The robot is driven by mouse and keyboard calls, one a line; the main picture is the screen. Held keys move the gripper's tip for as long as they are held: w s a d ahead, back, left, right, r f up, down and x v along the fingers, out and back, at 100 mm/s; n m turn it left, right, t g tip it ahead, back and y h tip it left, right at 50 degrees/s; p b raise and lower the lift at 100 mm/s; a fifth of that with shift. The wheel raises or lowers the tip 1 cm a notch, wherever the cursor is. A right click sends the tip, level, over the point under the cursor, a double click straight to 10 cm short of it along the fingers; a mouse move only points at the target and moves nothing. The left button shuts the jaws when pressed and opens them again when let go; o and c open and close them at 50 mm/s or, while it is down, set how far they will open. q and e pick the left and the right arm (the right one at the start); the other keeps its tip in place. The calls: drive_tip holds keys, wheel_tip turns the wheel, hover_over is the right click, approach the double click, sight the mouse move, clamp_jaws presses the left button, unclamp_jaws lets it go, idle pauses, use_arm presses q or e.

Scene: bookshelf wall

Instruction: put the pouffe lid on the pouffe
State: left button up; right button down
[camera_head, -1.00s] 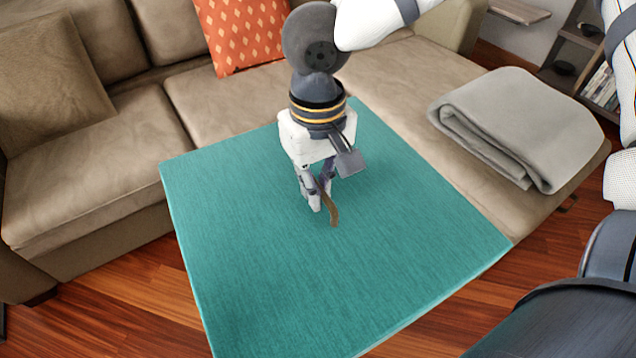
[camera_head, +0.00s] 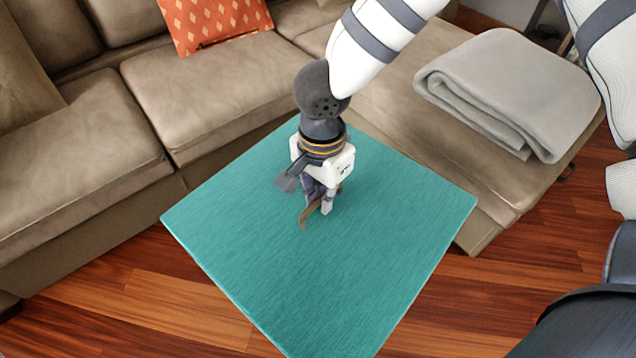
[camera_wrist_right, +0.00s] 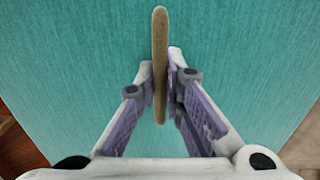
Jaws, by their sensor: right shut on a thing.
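The pouffe lid (camera_head: 375,265) is a flat teal square with a curved brown handle (camera_head: 304,217) on its top. It fills much of the right wrist view (camera_wrist_right: 70,70). My right gripper (camera_head: 320,208) is above the middle of the lid, shut on the handle, which stands between its fingers in the right wrist view (camera_wrist_right: 160,60). The lid hides whatever is under it, and I cannot make out the pouffe. My left gripper is out of view.
A beige sofa (camera_head: 200,95) runs behind the lid, with an orange patterned cushion (camera_head: 215,20) on it. A folded grey blanket (camera_head: 510,85) lies on its right section. Wooden floor (camera_head: 130,285) is clear in front of the sofa.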

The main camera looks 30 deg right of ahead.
use_arm(q)
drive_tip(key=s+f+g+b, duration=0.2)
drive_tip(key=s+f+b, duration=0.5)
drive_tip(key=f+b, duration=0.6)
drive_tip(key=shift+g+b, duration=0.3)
drive_tip(key=shift+b, duration=0.2)
use_arm(e)
drive_tip(key=w+d+f+m, duration=0.2)
drive_tip(key=w+f+m, duration=0.3)
drive_tip(key=f+m, duration=0.5)
drive_tip(key=w+d+f+m, duration=0.2)
drive_tip(key=w+f+m, duration=0.4)
drive_tip(key=f+m, duration=0.4)
wheel_tip(320, 180, down, 4)
drive_tip(key=shift+d+r, duration=0.1)
drive_tip(key=shift+d, duration=0.15)
use_arm(q)
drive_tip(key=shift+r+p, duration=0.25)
drive_tip(key=shift+p, duration=0.05)
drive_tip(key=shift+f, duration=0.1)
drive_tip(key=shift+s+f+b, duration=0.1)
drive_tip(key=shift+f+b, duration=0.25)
drive_tip(key=shift+b, duration=0.15)
use_arm(e)
drive_tip(key=shift+f, duration=0.95)
drive_tip(key=c, duration=1.6)
unclamp_jaws()
drive_tip(key=shift+c, duration=0.2)
